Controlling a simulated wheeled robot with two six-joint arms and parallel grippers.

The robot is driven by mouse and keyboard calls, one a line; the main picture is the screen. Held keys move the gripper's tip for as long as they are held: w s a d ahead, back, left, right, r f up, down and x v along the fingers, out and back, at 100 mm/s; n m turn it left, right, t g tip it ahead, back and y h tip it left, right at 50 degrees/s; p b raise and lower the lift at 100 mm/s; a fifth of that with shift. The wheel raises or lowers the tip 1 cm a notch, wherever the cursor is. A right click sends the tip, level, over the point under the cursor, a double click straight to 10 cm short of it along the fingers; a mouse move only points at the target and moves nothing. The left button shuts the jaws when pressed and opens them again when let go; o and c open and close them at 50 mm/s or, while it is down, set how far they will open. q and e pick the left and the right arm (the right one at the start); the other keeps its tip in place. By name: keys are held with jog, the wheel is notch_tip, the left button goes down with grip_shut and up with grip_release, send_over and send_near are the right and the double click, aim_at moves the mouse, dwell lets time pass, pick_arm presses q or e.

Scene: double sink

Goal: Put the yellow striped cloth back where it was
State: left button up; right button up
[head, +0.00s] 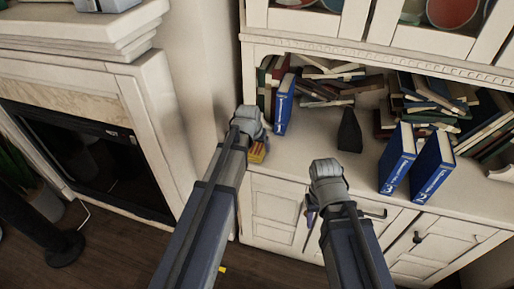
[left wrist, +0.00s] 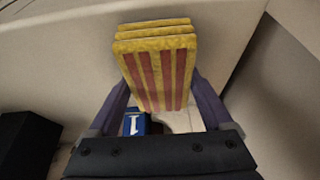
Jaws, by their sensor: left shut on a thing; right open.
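The yellow striped cloth (left wrist: 160,72), a folded stack with red stripes, is between the fingers of my left gripper (left wrist: 160,95) in the left wrist view. In the head view only a small part of the cloth (head: 258,152) shows beside my left gripper (head: 248,128), at the left end of the cabinet counter. My wrist hides most of it. I cannot tell whether the cloth touches the counter. My right gripper (head: 328,182) is open and empty, in front of the cabinet doors.
A blue book marked 1 (head: 284,104) stands just behind my left gripper. Loose books fill the back. A fireplace (head: 90,150) is at left.

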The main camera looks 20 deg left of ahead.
pick_arm(q)
jog(key=shift+f, duration=0.15)
jog(key=o, duration=1)
jog(key=shift+c, duration=0.2)
jog(key=shift+r, duration=0.3)
jog(key=p+v, duration=1.1)
jog(key=v, duration=0.1)
jog(key=s+d+f+m+g, duration=0.1)
jog(key=s+d+g, duration=0.1)
jog(key=s+d, duration=0.4)
jog(key=s+d+m+g+y, duration=0.1)
jog(key=s+d+m+g, duration=0.1)
jog(key=s+d, duration=0.5)
jog(key=s+g, duration=0.1)
jog(key=s, duration=0.5)
jog(key=shift+s+d+f+y, duration=0.25)
jog(key=shift+f+y, duration=0.05)
jog(key=shift+f, duration=0.05)
